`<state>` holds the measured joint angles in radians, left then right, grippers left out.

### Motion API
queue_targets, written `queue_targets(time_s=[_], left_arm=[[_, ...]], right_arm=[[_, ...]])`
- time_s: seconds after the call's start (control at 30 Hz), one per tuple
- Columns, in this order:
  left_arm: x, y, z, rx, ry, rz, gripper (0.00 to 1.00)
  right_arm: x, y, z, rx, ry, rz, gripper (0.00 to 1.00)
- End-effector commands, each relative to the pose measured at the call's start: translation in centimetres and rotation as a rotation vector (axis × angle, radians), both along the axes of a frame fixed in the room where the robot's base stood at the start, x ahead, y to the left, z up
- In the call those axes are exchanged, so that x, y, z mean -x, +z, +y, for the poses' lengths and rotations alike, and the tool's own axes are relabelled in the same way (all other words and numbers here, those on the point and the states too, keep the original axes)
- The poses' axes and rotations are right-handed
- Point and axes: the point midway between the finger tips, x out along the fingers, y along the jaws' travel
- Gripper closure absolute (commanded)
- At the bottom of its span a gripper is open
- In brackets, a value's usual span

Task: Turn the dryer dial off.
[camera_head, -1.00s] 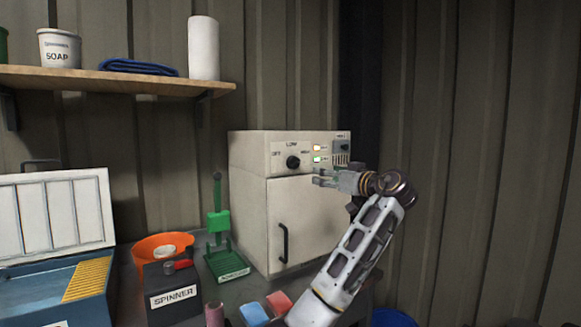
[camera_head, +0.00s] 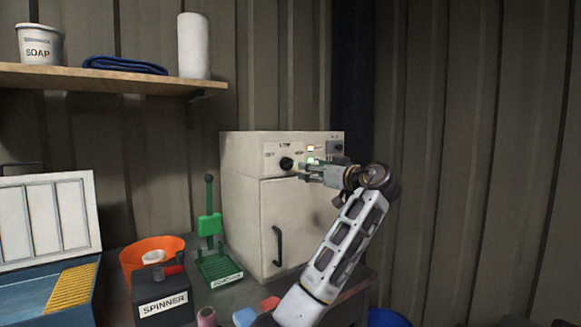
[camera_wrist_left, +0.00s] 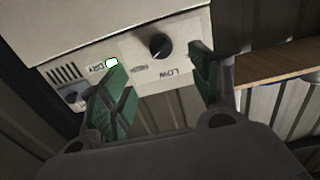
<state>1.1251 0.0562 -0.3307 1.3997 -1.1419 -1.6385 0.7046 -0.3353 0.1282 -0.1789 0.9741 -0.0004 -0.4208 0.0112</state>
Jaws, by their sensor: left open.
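The dryer is a cream cabinet (camera_head: 245,215) with a front door and a control panel on top. Its black round dial (camera_head: 286,163) sits at the panel's left, with labels around it. In the left wrist view the dial (camera_wrist_left: 160,46) appears upside down beyond and between the fingers, with LOW and HIGH readable. I cannot tell its setting surely. My left gripper (camera_head: 303,171) is open just right of the dial, in front of the panel. Its green-padded fingers (camera_wrist_left: 163,92) hold nothing and appear apart from the dial. My right gripper is not in view.
The door handle (camera_head: 278,246) is below. A green stand (camera_head: 210,225), orange bowl (camera_head: 135,257) and SPINNER box (camera_head: 162,297) stand left of the dryer. A shelf (camera_head: 110,79) hangs above left.

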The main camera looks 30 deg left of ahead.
Motion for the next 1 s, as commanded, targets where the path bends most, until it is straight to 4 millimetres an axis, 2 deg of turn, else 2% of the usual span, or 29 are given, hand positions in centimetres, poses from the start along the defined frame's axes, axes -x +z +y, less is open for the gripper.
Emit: queue_targets(time_s=[0.7,1.0], left_arm=[[-3.5,0.1,8.6,-0.001,0.003,0.001,0.37],[-4.5,0.1,11.1,-0.001,0.002,-0.001,0.37]], right_arm=[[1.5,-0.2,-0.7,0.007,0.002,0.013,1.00],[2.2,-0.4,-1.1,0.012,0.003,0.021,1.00]])
